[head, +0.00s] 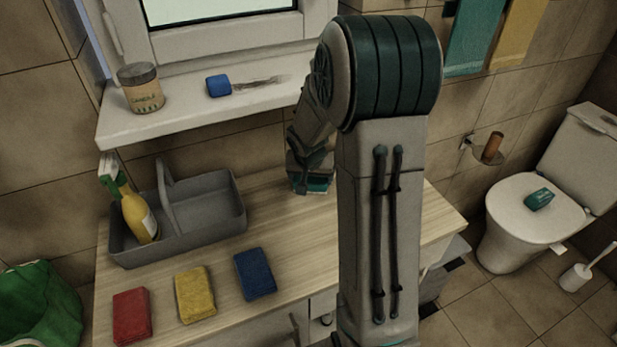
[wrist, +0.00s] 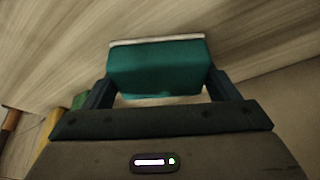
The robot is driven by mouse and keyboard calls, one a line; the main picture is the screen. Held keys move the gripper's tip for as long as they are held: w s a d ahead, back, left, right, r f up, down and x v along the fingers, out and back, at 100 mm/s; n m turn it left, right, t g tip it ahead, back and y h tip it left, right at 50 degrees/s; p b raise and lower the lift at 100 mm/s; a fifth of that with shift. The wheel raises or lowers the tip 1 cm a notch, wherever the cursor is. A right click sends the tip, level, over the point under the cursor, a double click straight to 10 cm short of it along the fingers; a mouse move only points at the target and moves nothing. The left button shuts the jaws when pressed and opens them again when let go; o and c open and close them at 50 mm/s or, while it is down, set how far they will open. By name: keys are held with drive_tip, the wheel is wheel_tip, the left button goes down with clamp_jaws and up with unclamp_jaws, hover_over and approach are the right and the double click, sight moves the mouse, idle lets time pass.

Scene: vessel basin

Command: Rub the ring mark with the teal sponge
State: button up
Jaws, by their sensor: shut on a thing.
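The teal sponge (wrist: 157,68) is held between the two fingers of my gripper (wrist: 160,88) in the wrist view. A pale strip runs along its far edge. In the head view, my gripper (head: 308,172) points down over the wooden counter (head: 300,232), and a little of the teal sponge (head: 319,185) shows below it. I cannot tell whether the sponge touches the counter. I cannot make out the ring mark in either view; my arm and the sponge cover part of the counter.
A grey caddy (head: 200,237) with a yellow bottle (head: 139,215) stands on the counter's left. Red (head: 132,315), yellow (head: 195,294) and blue (head: 255,273) sponges lie along its front. The sill (head: 180,120) holds a jar (head: 141,88) and a blue block (head: 218,85) beside a dark smear.

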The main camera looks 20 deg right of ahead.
sight(296, 180)
drive_tip(key=a+b, duration=0.2)
drive_tip(key=shift+a+f, duration=0.15)
drive_tip(key=shift+a, duration=0.15)
drive_tip(key=shift+a+b, duration=0.45)
drive_tip(key=shift+a, duration=0.35)
drive_tip(key=shift+w+a+b, duration=0.1)
drive_tip(key=shift+a+b, duration=0.5)
drive_tip(key=shift+a+f+b, duration=0.1)
drive_tip(key=shift+a+b, duration=1.45)
drive_tip(key=shift+a, duration=0.8)
drive_tip(key=shift+a+b, duration=0.55)
drive_tip(key=shift+a, duration=0.55)
drive_tip(key=shift+w+d+r, duration=0.15)
drive_tip(key=shift+r, duration=0.1)
drive_tip(key=shift+d+f+p, duration=0.1)
drive_tip(key=shift+d+p, duration=0.25)
drive_tip(key=shift+d, duration=3.6)
drive_tip(key=shift+d+p, duration=0.5)
drive_tip(key=shift+d, duration=1.5)
drive_tip(key=shift+f+b, duration=0.1)
drive_tip(key=shift+b, duration=0.25)
drive_tip(key=shift+a+f+b, duration=0.15)
drive_tip(key=shift+a+b, duration=0.55)
drive_tip(key=shift+a, duration=0.75)
drive_tip(key=shift+a+f+b, duration=0.15)
drive_tip(key=shift+a+b, duration=0.5)
drive_tip(key=shift+a, duration=0.8)
drive_tip(key=shift+a+r+b, duration=0.2)
drive_tip(key=shift+a+b, duration=0.8)
drive_tip(key=shift+a, duration=2.2)
